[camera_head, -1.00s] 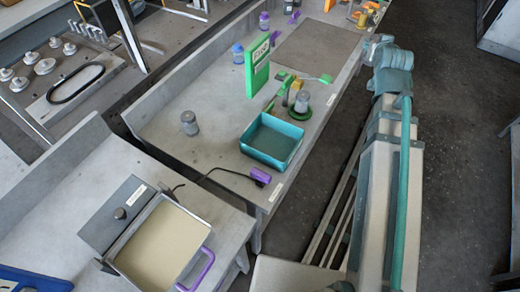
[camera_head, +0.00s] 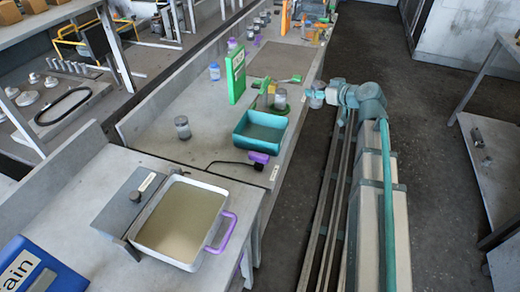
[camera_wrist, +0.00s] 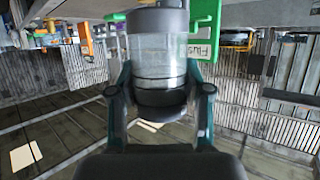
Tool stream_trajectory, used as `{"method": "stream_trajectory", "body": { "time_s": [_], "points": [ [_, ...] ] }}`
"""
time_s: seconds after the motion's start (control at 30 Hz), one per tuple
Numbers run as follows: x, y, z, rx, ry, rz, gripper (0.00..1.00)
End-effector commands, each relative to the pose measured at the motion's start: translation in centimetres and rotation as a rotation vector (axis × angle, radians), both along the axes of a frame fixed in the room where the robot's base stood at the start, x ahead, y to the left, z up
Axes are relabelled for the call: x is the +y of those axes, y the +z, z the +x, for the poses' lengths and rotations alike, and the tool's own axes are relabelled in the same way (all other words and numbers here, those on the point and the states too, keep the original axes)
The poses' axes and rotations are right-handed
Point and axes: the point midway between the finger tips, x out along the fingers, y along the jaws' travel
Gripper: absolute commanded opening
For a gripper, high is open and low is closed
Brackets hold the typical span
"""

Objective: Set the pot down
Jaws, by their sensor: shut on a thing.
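My gripper (camera_head: 327,95) is over the aisle just right of the long bench. It is shut on a pot (camera_head: 316,99), held off the bench edge. In the wrist view the pot (camera_wrist: 160,58) has a clear glassy body with grey end parts, between my two fingers (camera_wrist: 160,105). Another grey pot (camera_head: 280,99) stands by the green fixture on the bench. A further grey-lidded pot (camera_head: 182,127) stands alone on the bench, toward its left side. What touches the held pot's far side is hidden.
The long bench (camera_head: 200,150) carries a teal tray (camera_head: 260,131), a green sign (camera_head: 235,75), a blue-lidded pot (camera_head: 214,71) and a purple-ended cable (camera_head: 258,157). A white pan (camera_head: 180,222) with a purple handle sits nearer. A brown mat (camera_head: 275,60) lies bare farther back.

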Motion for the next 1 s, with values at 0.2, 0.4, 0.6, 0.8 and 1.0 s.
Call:
{"method": "stream_trajectory", "body": {
  "time_s": [0.2, 0.4, 0.6, 0.8, 1.0],
  "points": [
    [1.9, 0.7, -0.1, -0.002, 0.237, -0.001, 0.03],
    [3.2, 1.0, -1.1, -0.001, 0.314, -0.001, 0.03],
    [6.5, -0.4, -3.0, 0.000, 0.321, -0.001, 0.03],
    [10.5, -2.4, -4.9, 0.001, 0.320, -0.001, 0.03],
    [13.0, -5.8, -6.0, 0.002, 0.317, 0.000, 0.03]
  ]
}}
